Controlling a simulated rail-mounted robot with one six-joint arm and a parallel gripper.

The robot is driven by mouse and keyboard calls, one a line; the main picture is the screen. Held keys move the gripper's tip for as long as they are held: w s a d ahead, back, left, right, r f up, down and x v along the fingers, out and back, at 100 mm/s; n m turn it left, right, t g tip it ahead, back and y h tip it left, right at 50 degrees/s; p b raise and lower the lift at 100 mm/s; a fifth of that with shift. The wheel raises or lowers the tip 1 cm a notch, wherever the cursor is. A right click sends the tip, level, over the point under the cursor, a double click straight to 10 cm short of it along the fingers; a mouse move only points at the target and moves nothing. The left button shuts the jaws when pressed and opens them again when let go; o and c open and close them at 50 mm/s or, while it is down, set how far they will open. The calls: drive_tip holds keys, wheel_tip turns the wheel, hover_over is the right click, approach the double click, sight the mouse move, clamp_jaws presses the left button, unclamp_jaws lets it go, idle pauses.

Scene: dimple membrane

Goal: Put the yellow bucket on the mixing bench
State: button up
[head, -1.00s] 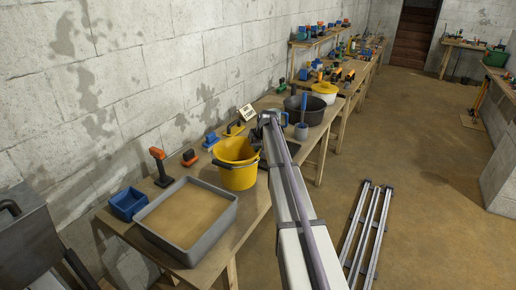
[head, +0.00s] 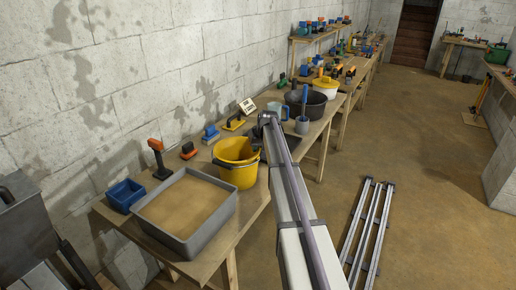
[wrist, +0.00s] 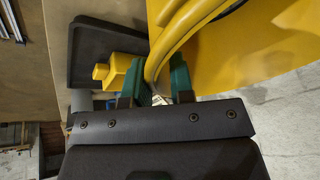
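The yellow bucket (head: 236,174) shows upright in front of the near bench (head: 255,200), right of the sand tray. I cannot tell whether its base touches the bench top. My gripper (head: 258,146) is at the bucket's right rim, partly hidden by my arm. In the wrist view, the green fingertips (wrist: 155,84) stand on both sides of the yellow bucket's rim (wrist: 235,45) and look closed on it. The bucket's inside and base are hidden there.
A grey sand tray (head: 224,207) and blue box (head: 125,195) fill the bench's near end. Metal rails (head: 368,227) lie on the floor.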

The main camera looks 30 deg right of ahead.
drive_tip(key=shift+o, duration=0.5)
drive_tip(key=shift+r+p, duration=0.5)
drive_tip(key=p+v, duration=1)
drive_tip(key=v, duration=0.1)
drive_tip(key=shift+s, duration=0.1)
drive_tip(key=s+a+n+g, duration=0.1)
drive_tip(key=s+a+g, duration=0.1)
drive_tip(key=s+a, duration=1.2)
drive_tip(key=s+a+f+n+g, duration=0.1)
drive_tip(key=s+a+g, duration=0.1)
drive_tip(key=s+a, duration=1.3)
drive_tip(key=s, duration=0.5)
drive_tip(key=shift+a+f+n+g+h, duration=0.2)
drive_tip(key=shift+n+g+h, duration=0.1)
drive_tip(key=shift+n, duration=0.1)
